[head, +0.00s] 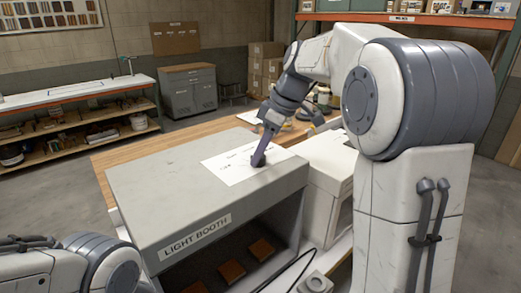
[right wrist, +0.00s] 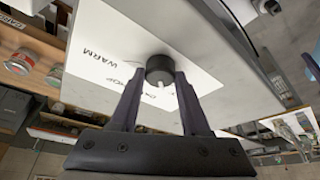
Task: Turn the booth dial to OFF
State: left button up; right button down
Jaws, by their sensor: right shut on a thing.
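The light booth (head: 170,187) is a grey box with a "LIGHT BOOTH" label on its front. A white card (head: 233,173) with black lettering lies on its top. The dark round dial (right wrist: 159,68) stands on this card; in the right wrist view its white mark faces down toward my gripper's base. The word "WARM" (right wrist: 98,58) reads on the card left of the dial; other words are partly hidden by a finger, and OFF cannot be made out. My right gripper (right wrist: 160,78) is shut on the dial, one finger on each side. My left gripper is out of the head view.
Orange-brown blocks (head: 232,270) lie inside the open booth. A white box (head: 325,160) stands to its right on the wooden bench (head: 125,155). Jars (head: 323,98) stand behind. A dark cable (head: 288,268) runs by the booth's front right.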

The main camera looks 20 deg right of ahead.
jog(key=shift+w+d+n+g, duration=0.1)
jog(key=shift+n+g, duration=0.3)
jog(key=shift+n, duration=0.8)
jog(key=shift+c, duration=1.9)
grip_release()
jog(key=shift+y, duration=0.3)
jog(key=v, duration=1)
jog(key=shift+r, duration=0.2)
